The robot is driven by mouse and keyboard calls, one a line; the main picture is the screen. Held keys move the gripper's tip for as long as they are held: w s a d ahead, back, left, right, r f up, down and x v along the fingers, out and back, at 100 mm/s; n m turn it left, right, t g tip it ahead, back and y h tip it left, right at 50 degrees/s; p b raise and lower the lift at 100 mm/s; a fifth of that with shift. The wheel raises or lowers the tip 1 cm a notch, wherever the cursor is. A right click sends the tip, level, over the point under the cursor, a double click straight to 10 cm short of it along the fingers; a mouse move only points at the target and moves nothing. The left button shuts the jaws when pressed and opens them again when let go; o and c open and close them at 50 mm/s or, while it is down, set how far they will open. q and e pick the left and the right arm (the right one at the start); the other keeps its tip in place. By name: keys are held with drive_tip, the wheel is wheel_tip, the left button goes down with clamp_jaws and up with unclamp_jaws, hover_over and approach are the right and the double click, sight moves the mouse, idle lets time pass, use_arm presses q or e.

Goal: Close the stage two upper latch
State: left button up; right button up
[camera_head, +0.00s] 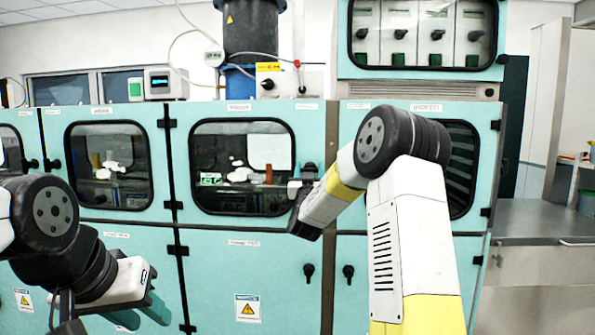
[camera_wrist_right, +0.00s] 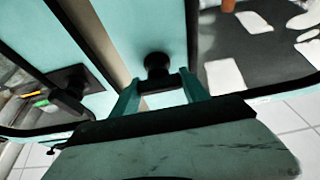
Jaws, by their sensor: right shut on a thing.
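The upper latch is a dark knob (camera_wrist_right: 157,68) on the teal cabinet front, between the two teal fingers of my right gripper (camera_wrist_right: 161,92) in the right wrist view. The fingers are shut on it. In the head view my right gripper (camera_head: 303,186) is at the right edge of the middle upper windowed door (camera_head: 183,150), and my wrist hides most of the latch there. The latch's exact turn is hard to tell. That door looks flush with the cabinet. My left gripper (camera_head: 143,314) is low at the left, its teal fingers apart and empty.
Lower door latches (camera_head: 308,271) sit below my right wrist. Another windowed door (camera_head: 108,165) is at the left, with black hinges between the doors. A steel counter (camera_head: 540,220) stands at the right. The door labels are too small to read.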

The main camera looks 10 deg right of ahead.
drive_tip(key=shift+m, duration=0.5)
drive_tip(key=m+g+h, duration=0.1)
drive_tip(key=m+h, duration=0.2)
drive_tip(key=m, duration=0.2)
drive_tip(key=m+g+h, duration=0.1)
drive_tip(key=m, duration=0.2)
drive_tip(key=m+g+h, duration=0.1)
drive_tip(key=m+g, duration=0.1)
drive_tip(key=m, duration=0.2)
drive_tip(key=shift+d+m, duration=0.1)
drive_tip(key=shift+m, duration=0.2)
drive_tip(key=m+g, duration=0.2)
drive_tip(key=m, duration=0.3)
drive_tip(key=shift+f+m+g, duration=0.15)
drive_tip(key=shift+m+g, duration=0.55)
drive_tip(key=shift+m, duration=1.2)
drive_tip(key=o, duration=1.4)
drive_tip(key=shift+s, duration=0.1)
